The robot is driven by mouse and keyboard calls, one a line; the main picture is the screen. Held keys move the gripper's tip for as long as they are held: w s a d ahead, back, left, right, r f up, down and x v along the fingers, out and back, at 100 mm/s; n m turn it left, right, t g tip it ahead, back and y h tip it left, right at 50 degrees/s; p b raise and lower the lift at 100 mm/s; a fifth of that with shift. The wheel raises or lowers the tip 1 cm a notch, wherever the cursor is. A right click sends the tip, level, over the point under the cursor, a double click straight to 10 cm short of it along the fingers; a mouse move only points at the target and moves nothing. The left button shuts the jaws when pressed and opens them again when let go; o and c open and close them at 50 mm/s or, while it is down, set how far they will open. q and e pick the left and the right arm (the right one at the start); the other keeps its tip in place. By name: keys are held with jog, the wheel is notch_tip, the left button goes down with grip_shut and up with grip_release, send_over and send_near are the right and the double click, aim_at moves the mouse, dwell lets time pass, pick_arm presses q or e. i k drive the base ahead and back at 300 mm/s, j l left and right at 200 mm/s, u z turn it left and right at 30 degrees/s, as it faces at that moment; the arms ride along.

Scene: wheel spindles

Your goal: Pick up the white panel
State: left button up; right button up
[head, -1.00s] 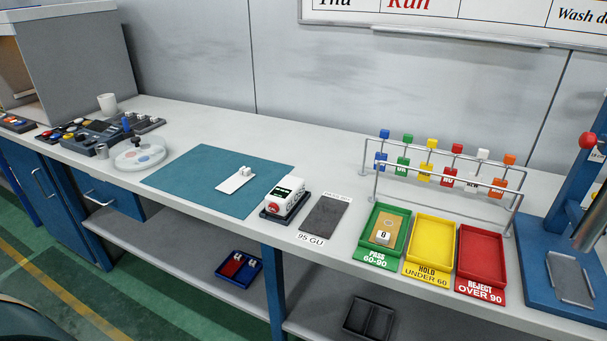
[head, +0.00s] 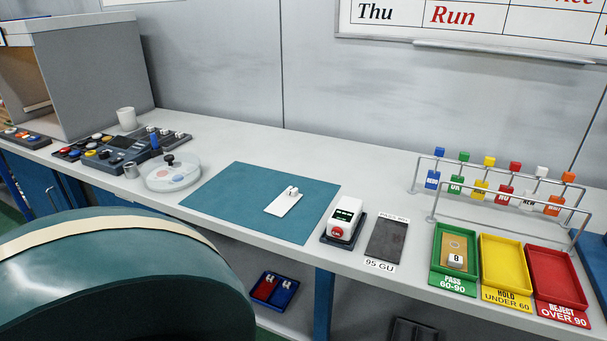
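The white panel (head: 284,203) is a small flat white plate with a little raised white block on top. It lies on the teal mat (head: 232,205), right of the mat's middle. Nothing touches it from above. Neither of my grippers shows in the head view.
A white meter with a red button (head: 342,222) stands right of the mat, beside a dark grey plate (head: 386,240). Green (head: 438,259), yellow (head: 505,262) and red (head: 553,276) trays sit further right below a tag rack (head: 505,185). A round clear dish (head: 172,174) is left. A large dark green rounded shape (head: 110,280) blocks the lower left.

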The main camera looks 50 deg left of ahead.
aim_at(279, 207)
jog(key=k+j+z, duration=0.3)
jog(key=j, duration=0.15)
jog(key=k+j+z, duration=0.3)
jog(key=j, duration=0.15)
jog(key=k+j+z, duration=0.15)
jog(key=k+j, duration=0.55)
jog(key=j, duration=0.1)
